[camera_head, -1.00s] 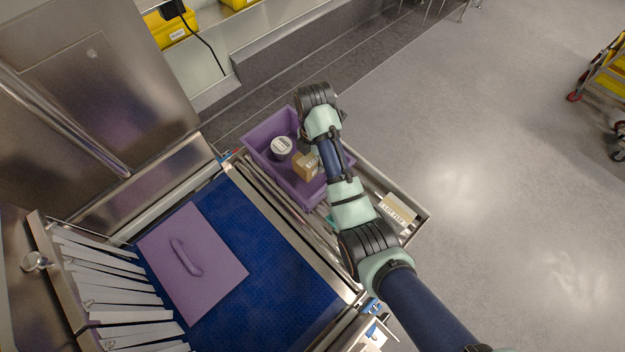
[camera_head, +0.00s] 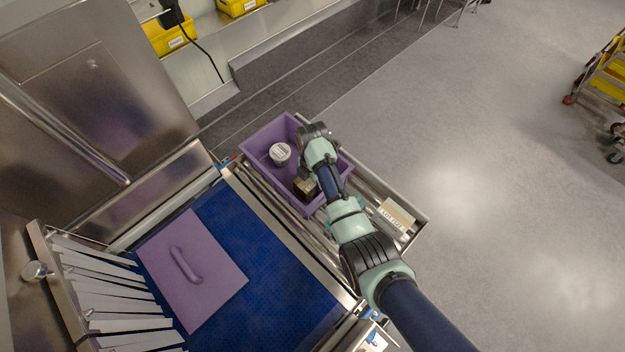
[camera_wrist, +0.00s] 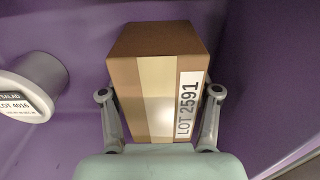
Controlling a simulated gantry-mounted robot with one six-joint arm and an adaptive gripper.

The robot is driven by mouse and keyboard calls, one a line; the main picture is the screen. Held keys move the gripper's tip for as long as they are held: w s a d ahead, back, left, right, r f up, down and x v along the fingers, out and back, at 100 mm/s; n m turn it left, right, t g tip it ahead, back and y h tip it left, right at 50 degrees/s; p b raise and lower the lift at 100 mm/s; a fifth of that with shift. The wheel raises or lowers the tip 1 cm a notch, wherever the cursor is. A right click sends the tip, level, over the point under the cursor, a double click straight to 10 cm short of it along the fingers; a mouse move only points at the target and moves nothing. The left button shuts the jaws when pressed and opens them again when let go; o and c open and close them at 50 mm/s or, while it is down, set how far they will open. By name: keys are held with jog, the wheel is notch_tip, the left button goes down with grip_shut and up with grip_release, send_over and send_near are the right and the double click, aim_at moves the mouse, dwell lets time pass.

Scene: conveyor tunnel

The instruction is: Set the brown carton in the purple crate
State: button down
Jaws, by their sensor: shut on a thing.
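The brown carton (camera_head: 305,188) is inside the purple crate (camera_head: 262,137), towards its near end. In the wrist view the carton (camera_wrist: 153,85) has a pale tape strip and a label reading LOT 2591. My gripper (camera_wrist: 160,105) is shut on it, with one finger against each side. The purple crate wall (camera_wrist: 262,70) surrounds the carton in the wrist view. Whether the carton's underside touches the crate floor is hidden. In the head view my wrist covers part of the crate and the fingers are hard to make out.
A white-lidded round tub (camera_head: 280,153) sits in the crate; it also shows at the left of the wrist view (camera_wrist: 38,85). A labelled pale box (camera_head: 396,216) lies right of the crate. A purple lid with a handle (camera_head: 192,268) lies on the blue belt (camera_head: 262,285).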

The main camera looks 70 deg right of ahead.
jog(key=shift+c, duration=1.2)
grip_release()
jog(key=shift+f, duration=0.1)
notch_tip(320, 180, up, 12)
jog(key=shift+r+p, duration=0.2)
jog(key=shift+p, duration=0.2)
